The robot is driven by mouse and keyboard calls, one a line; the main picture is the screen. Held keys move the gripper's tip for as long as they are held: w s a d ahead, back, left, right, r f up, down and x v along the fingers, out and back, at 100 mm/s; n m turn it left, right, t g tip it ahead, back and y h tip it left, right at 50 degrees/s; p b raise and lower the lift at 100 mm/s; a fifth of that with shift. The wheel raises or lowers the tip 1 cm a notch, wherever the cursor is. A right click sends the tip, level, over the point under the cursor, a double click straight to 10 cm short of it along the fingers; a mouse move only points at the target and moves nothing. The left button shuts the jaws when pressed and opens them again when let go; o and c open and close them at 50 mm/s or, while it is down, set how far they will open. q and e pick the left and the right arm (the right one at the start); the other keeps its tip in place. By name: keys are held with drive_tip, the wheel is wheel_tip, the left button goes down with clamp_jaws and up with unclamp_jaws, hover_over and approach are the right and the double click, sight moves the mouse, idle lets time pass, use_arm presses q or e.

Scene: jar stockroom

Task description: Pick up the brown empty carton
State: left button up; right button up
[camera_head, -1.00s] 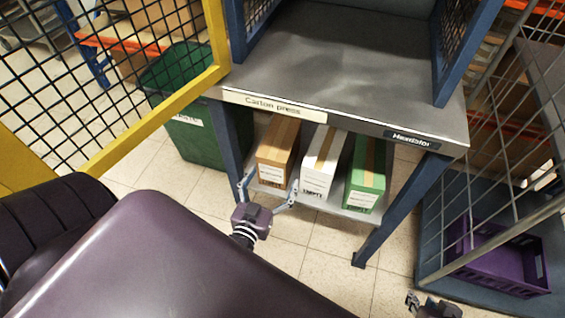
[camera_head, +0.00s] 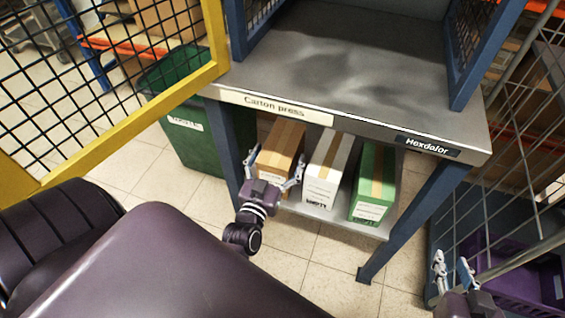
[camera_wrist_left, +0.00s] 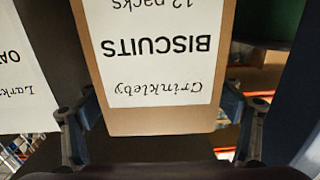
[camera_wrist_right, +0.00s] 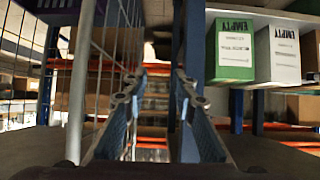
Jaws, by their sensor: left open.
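The brown carton (camera_head: 285,139) stands on the shelf below the carton press table, leftmost of three cartons. In the left wrist view its front (camera_wrist_left: 160,121) fills the middle, with an upside-down white label reading "Crinkleby BISCUITS". My left gripper (camera_head: 276,165) is open in front of the carton, one finger toward each side. In the left wrist view its fingers (camera_wrist_left: 157,108) appear left and right of the carton's lower part; I cannot tell whether they touch it. My right gripper (camera_head: 452,262) is open and empty at the lower right, and also shows in its wrist view (camera_wrist_right: 158,85).
A white carton (camera_head: 327,170) and a green carton (camera_head: 372,185) stand close to the right on the same shelf (camera_head: 338,222). Blue table legs (camera_head: 410,222) flank the shelf. A green bin (camera_head: 190,140) stands left. A mesh cage and purple crate (camera_head: 505,268) are right.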

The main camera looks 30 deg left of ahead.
use_arm(q)
drive_tip(key=shift+x, duration=0.85)
use_arm(e)
drive_tip(key=shift+w+a+r+t, duration=0.15)
drive_tip(key=shift+w+r+t, duration=0.2)
drive_tip(key=shift+r, duration=0.15)
drive_tip(key=shift+w+a+r+t, duration=0.15)
drive_tip(key=shift+w+r+t, duration=0.15)
drive_tip(key=shift+r, duration=0.2)
use_arm(q)
drive_tip(key=shift+c, duration=0.7)
drive_tip(key=c, duration=1.4)
drive_tip(key=shift+r, duration=0.15)
use_arm(e)
drive_tip(key=shift+f, duration=0.1)
